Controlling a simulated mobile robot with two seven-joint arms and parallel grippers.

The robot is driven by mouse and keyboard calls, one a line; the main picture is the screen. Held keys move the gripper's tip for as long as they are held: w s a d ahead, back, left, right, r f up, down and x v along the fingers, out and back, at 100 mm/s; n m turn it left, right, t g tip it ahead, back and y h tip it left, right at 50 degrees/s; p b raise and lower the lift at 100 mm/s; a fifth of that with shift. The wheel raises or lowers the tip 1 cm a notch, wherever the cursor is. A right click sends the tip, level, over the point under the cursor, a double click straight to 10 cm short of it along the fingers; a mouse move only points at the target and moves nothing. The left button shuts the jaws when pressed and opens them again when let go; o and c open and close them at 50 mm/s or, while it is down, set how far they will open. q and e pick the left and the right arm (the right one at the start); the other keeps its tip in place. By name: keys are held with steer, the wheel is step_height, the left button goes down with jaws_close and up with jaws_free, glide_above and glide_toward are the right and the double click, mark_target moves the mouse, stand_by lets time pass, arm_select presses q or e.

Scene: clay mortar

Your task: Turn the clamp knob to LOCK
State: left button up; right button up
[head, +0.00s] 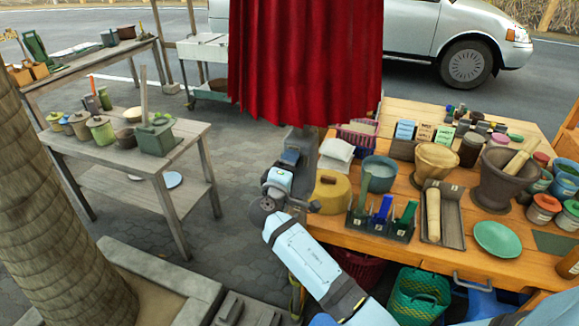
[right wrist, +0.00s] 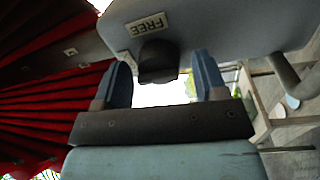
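The clamp knob (right wrist: 158,62) is a dark, blocky handle on a pale grey clamp body (right wrist: 225,25) in the right wrist view. A label reading FREE (right wrist: 147,24) is on the body just above the knob. My right gripper (right wrist: 162,78) is open, its two blue-grey fingers on either side of the knob with a visible gap on each side. In the head view my right gripper (head: 287,165) is at the grey clamp post left of the table, and the knob cannot be made out there. No LOCK label is visible. My left gripper is not in view.
A red curtain (head: 305,60) hangs just above and behind my right gripper. A grey side table (head: 120,160) stands left, with paving between.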

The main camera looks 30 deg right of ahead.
steer(key=r+b+v, duration=0.1)
steer(key=b+v, duration=0.2)
steer(key=v, duration=0.9)
steer(key=shift+f, duration=0.45)
